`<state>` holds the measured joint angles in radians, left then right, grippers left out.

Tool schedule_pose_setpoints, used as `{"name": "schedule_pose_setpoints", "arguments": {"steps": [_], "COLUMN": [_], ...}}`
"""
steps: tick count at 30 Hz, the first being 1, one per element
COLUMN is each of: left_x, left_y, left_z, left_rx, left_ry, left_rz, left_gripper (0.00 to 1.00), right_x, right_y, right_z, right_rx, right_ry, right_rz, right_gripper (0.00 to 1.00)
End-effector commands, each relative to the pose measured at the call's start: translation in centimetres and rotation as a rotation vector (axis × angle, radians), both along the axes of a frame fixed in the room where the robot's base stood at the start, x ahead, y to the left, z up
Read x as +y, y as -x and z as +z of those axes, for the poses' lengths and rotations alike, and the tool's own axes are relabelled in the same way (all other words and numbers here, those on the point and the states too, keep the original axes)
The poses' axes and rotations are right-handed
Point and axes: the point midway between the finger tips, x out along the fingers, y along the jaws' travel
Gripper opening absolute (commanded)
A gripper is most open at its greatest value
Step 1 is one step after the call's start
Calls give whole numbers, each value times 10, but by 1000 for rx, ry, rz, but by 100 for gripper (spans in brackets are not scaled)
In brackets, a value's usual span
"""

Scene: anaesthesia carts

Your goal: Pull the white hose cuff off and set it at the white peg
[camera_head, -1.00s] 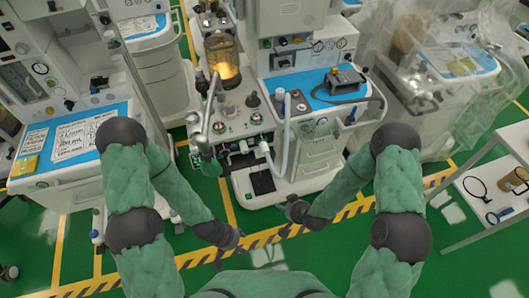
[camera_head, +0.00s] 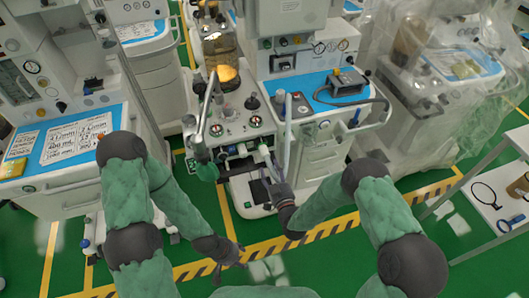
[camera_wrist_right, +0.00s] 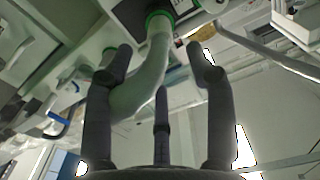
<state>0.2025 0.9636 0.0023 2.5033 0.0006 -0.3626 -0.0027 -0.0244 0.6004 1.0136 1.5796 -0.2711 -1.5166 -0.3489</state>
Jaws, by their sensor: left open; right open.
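The pale hose (camera_head: 287,135) arches down the front of the middle cart. Its white cuff (camera_head: 264,149) is at a port on the cart's front, just above my right gripper (camera_head: 270,178). In the right wrist view, the hose (camera_wrist_right: 152,68) runs down from a green-ringed port and bends left behind one finger. My right gripper (camera_wrist_right: 160,68) is open, its fingers spread either side of the hose's upper part, not closed on it. My left gripper (camera_head: 232,266) is open and empty, low over the floor. I cannot pick out the white peg with certainty.
A blue-topped cart (camera_head: 60,150) stands left. A plastic-draped cart (camera_head: 440,90) stands right, with a white table (camera_head: 500,190) nearer. The green floor (camera_head: 330,265) in front is clear.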

Motion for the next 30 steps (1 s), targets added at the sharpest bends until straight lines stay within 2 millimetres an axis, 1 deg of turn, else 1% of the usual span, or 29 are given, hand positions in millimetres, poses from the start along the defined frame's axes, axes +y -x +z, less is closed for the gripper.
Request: {"name": "schedule_pose_setpoints", "arguments": {"steps": [5, 15, 21, 24, 30], "left_x": [0, 0, 0, 0, 0], "left_y": [0, 0, 0, 0, 0], "left_z": [-1, -8, -23, -27, -30], "left_rx": [0, 0, 1, 1, 0], "left_ry": [0, 0, 0, 0, 0], "left_rz": [0, 0, 0, 0, 0], "left_gripper": [58, 58, 58, 58, 58], "right_x": [3, 16, 23, 25, 28], "right_y": [-9, -49, -70, -78, -84], "right_z": [-1, -1, -3, -2, -1], "right_rx": [0, -1, 0, -1, 2], "right_ry": [0, 0, -1, -1, 0], "right_rz": [1, 1, 0, 0, 1], "right_gripper": [56, 56, 56, 56, 56]}}
